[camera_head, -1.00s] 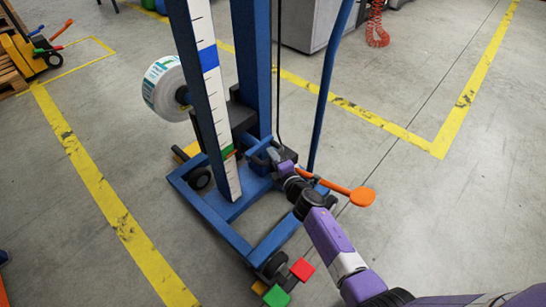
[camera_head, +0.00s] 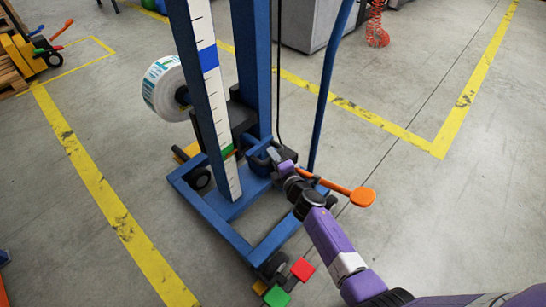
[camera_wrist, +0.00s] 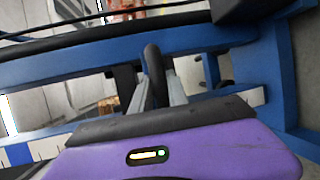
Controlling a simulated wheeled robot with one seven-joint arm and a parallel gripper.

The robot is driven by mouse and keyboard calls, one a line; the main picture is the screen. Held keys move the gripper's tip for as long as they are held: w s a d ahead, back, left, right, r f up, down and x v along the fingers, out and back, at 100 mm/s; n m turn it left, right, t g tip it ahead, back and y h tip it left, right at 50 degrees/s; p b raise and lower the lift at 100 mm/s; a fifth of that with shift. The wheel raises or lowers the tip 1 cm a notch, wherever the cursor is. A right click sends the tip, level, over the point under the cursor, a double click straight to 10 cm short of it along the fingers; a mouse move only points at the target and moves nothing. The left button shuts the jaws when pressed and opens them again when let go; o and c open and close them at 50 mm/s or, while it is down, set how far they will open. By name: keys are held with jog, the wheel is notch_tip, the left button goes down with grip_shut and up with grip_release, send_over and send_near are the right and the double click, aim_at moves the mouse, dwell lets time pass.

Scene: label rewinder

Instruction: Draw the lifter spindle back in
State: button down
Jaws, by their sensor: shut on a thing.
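The lifter is a blue wheeled frame with a mast (camera_head: 252,60) in the middle of the head view. A white label roll (camera_head: 163,88) with green and blue print hangs at the mast's left, its dark hub facing the mast; the spindle itself is mostly hidden. My gripper (camera_head: 275,157) is low at the mast's right side, by the dark carriage. In the wrist view its two grey fingers (camera_wrist: 157,90) are shut on a dark upright bar, which looks like a handle (camera_wrist: 154,68). The handle's full shape is hidden in the head view.
An orange lever (camera_head: 350,194) sticks out to the right, close by my wrist. Red and green pedals (camera_head: 302,269) sit at the lifter's front foot. A white scale (camera_head: 212,90) stands upright before the mast. Open floor with yellow lines surrounds the lifter.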

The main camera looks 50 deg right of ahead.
jog(key=s+p, duration=0.4)
jog(key=s, duration=2)
jog(key=shift+s+d+p, duration=0.25)
jog(key=shift+d+p, duration=0.15)
jog(key=shift+f, duration=0.1)
jog(key=c, duration=1.3)
grip_release()
jog(key=v, duration=0.8)
jog(key=shift+p, duration=0.45)
